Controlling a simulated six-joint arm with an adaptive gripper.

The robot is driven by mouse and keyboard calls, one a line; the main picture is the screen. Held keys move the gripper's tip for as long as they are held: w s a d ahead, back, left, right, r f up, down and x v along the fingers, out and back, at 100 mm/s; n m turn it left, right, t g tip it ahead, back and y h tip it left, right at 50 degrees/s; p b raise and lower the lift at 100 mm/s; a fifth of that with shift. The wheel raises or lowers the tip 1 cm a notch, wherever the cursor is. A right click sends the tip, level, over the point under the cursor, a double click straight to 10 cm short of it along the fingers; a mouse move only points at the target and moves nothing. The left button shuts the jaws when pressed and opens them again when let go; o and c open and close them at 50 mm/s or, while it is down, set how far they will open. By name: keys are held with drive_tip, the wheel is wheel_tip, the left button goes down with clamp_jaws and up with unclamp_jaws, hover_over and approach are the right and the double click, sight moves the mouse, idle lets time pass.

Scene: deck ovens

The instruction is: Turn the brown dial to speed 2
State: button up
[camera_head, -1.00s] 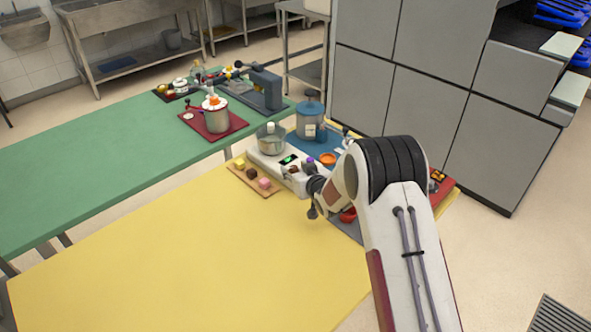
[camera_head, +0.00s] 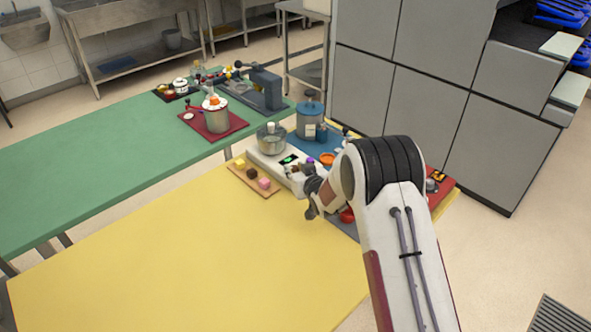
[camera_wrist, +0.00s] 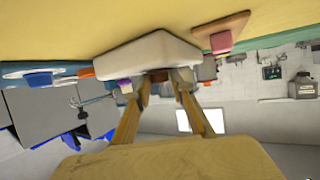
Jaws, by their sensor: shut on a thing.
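A white appliance (camera_head: 267,158) stands on the yellow table with a metal bowl (camera_head: 270,142) on it and a small lit display (camera_head: 289,160) on its front. The brown dial (camera_wrist: 158,76) sits on the appliance's front, seen upside down in the wrist view and mostly covered by the fingertips. My gripper (camera_wrist: 160,80) is shut on the dial, one finger at each side. A purple knob (camera_wrist: 125,86) is beside it, apart from the fingers; this knob also shows in the head view (camera_head: 309,162). The dial's pointer and speed marks cannot be read.
A wooden board (camera_head: 240,172) with small coloured blocks lies left of the appliance. A blue-grey pot (camera_head: 309,118) stands behind on a blue mat, near an orange bowl (camera_head: 327,159). A red bowl (camera_head: 347,215) is close to my wrist. The front yellow tabletop is clear.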

drive_tip(key=shift+o, duration=0.2)
drive_tip(key=shift+s+a+m+t+h, duration=0.15)
drive_tip(key=shift+a+m+h, duration=0.1)
drive_tip(key=shift+m+h, duration=1.35)
drive_tip(key=shift+w+a+m+t+h, duration=0.1)
drive_tip(key=shift+a+m+t+h, duration=0.1)
drive_tip(key=shift+m+h, duration=1.4)
drive_tip(key=shift+a+f+m+g+h, duration=0.15)
drive_tip(key=shift+m+g+h, duration=0.5)
drive_tip(key=shift+m+h, duration=1.15)
drive_tip(key=shift+a+m+g+h, duration=0.1)
drive_tip(key=shift+m+g+h, duration=1.05)
drive_tip(key=shift+h, duration=0.75)
drive_tip(key=o, duration=1.1)
drive_tip(key=shift+c, duration=0.2)
drive_tip(key=shift+a+t, duration=0.1)
drive_tip(key=shift+t, duration=0.15)
drive_tip(key=shift+s+a+r, duration=0.45)
drive_tip(key=shift+a+r, duration=0.05)
drive_tip(key=shift+a, duration=0.05)
drive_tip(key=v, duration=1)
